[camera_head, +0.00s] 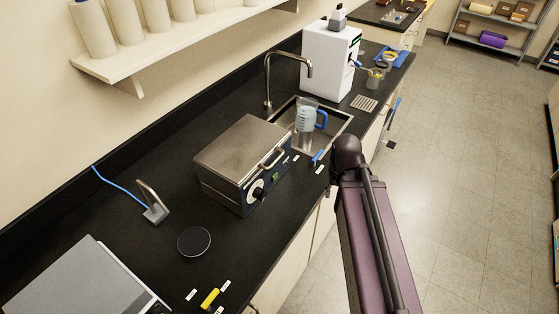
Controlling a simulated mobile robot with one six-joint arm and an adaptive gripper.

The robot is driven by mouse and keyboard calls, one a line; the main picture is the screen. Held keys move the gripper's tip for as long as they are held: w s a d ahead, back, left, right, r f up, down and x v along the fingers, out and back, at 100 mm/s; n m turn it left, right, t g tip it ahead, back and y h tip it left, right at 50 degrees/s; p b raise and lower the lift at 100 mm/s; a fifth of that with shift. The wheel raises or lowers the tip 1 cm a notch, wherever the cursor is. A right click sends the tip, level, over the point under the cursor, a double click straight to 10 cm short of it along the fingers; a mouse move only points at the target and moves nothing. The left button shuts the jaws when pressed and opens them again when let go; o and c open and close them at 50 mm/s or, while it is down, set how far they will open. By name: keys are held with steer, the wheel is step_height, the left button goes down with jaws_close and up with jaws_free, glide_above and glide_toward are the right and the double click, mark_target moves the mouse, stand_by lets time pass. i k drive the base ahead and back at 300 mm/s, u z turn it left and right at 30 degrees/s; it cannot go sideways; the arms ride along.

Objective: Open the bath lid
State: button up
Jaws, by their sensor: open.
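The bath (226,190) is a steel box with a dark blue front panel and a round dial, standing on the black counter. Its flat metal bath lid (238,145) lies level on top and looks shut. A light bar handle (272,159) sits at the lid's front right edge. My arm rises from the bottom of the view to a dark joint, to the right of the bath and apart from it. My gripper is not in view.
A sink with a blue-handled jug (306,118) and a tall faucet (268,80) is behind the bath. A white machine (329,62) stands farther back. A black disc (194,241) lies in front of the bath. A wall shelf (150,62) overhangs the left. The floor at right is clear.

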mark_target(242, 148)
steer(key=z, duration=1.3)
steer(key=k, duration=1)
steer(key=u, duration=1.3)
